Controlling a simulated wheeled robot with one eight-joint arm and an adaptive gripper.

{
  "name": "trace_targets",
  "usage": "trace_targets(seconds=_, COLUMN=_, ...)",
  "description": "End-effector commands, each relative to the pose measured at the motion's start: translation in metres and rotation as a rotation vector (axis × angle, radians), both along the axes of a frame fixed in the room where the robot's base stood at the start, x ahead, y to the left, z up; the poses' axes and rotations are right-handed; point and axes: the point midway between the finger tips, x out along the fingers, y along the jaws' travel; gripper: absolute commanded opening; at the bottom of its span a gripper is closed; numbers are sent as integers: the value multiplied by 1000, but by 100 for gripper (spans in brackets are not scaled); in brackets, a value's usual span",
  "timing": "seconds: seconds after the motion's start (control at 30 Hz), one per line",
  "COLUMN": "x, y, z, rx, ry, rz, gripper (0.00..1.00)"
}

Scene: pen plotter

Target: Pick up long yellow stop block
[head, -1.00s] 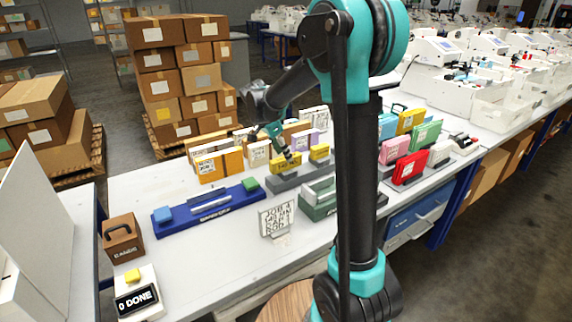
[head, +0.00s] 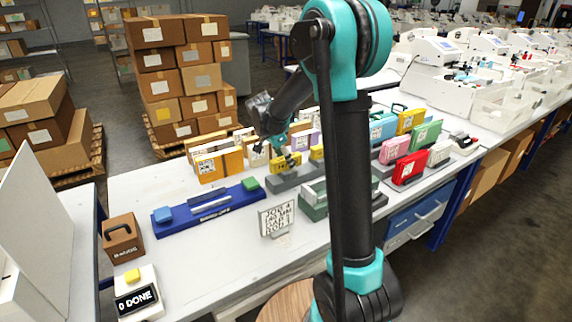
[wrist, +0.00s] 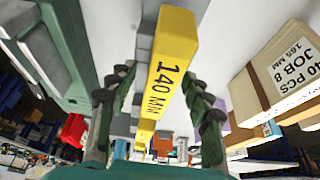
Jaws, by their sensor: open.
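A yellow block (head: 287,163) sits on a grey holder (head: 293,179) on the white table in the head view. In the wrist view, a yellow block marked 140 MM (wrist: 174,65) stands between the fingers of my gripper (wrist: 157,118), with a visible gap on each side. My gripper is open, and the head view shows it (head: 280,148) right above and behind the block, partly hiding it. A second yellow block (head: 317,152) stands farther right on the holder, and a yellow piece (wrist: 145,132) shows beyond the marked block in the wrist view.
A green holder (head: 313,207) stands just in front of the grey one. White and orange labelled cards (head: 210,166) stand behind and left. A blue tray (head: 205,208) lies left, and a sign (head: 276,218) stands in front. Bare table shows around the sign.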

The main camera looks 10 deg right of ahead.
Motion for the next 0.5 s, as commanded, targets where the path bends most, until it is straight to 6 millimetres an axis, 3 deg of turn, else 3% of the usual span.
trace_targets(seconds=0.4, x=0, y=0, z=-2, rx=0, ry=0, rz=0, gripper=50)
trace_targets(seconds=0.5, x=0, y=0, z=-2, rx=0, ry=0, rz=0, gripper=38)
